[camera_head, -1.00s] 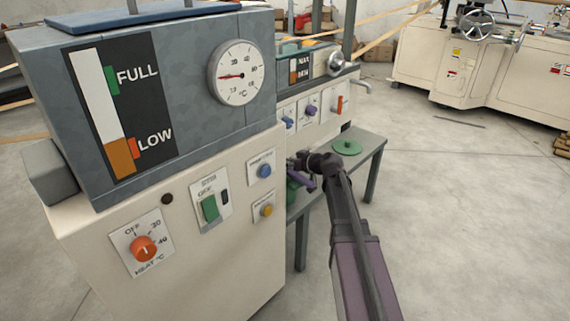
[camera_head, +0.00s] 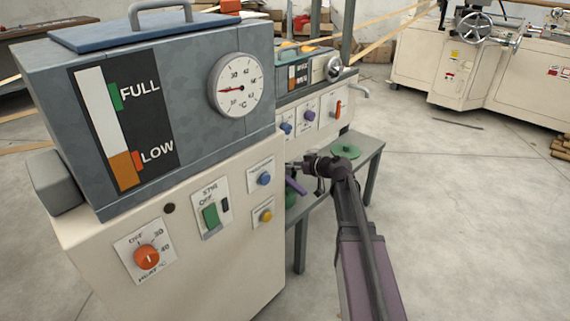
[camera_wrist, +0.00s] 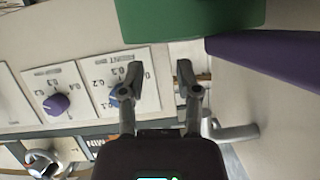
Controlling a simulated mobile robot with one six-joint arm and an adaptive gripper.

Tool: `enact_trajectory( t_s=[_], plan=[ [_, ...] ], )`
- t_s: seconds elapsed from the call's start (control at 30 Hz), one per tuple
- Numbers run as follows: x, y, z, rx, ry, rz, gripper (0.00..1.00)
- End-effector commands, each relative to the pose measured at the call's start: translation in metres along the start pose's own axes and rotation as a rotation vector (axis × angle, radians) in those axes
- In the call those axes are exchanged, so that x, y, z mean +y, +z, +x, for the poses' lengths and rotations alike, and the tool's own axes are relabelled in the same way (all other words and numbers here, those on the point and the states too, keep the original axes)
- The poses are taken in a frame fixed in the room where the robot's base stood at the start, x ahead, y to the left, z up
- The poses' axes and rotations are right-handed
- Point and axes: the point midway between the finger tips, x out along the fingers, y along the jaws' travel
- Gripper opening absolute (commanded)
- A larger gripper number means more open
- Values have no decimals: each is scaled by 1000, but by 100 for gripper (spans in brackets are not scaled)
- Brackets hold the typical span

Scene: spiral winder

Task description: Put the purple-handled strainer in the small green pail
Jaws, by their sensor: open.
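The purple strainer handle (camera_head: 296,187) shows beside the cream machine's right edge. In the wrist view the purple handle (camera_wrist: 265,58) sticks out sideways from the green pail (camera_wrist: 190,22). The strainer's bowl is not visible, and I cannot tell whether it sits inside the pail. The green pail (camera_head: 291,199) is mostly hidden behind the machine in the head view. My gripper (camera_head: 294,165) is close above the handle. In the wrist view my gripper (camera_wrist: 157,72) is open, with nothing between its fingers, and the handle lies outside the right finger.
A cream machine with a dial (camera_head: 237,85) and knobs stands close on the left. A green disc (camera_head: 346,151) lies on the grey table (camera_head: 368,152).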

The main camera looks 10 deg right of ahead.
Motion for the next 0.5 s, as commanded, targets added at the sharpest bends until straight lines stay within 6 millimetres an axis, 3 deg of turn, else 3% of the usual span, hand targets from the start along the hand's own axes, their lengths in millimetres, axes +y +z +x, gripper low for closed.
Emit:
enact_trajectory(
  t_s=[0.2, 0.5],
  plan=[
    [-2, -2, -42, 0, 2, 0, 43],
    [-1, -1, -77, 0, 0, 0, 43]
  ],
)
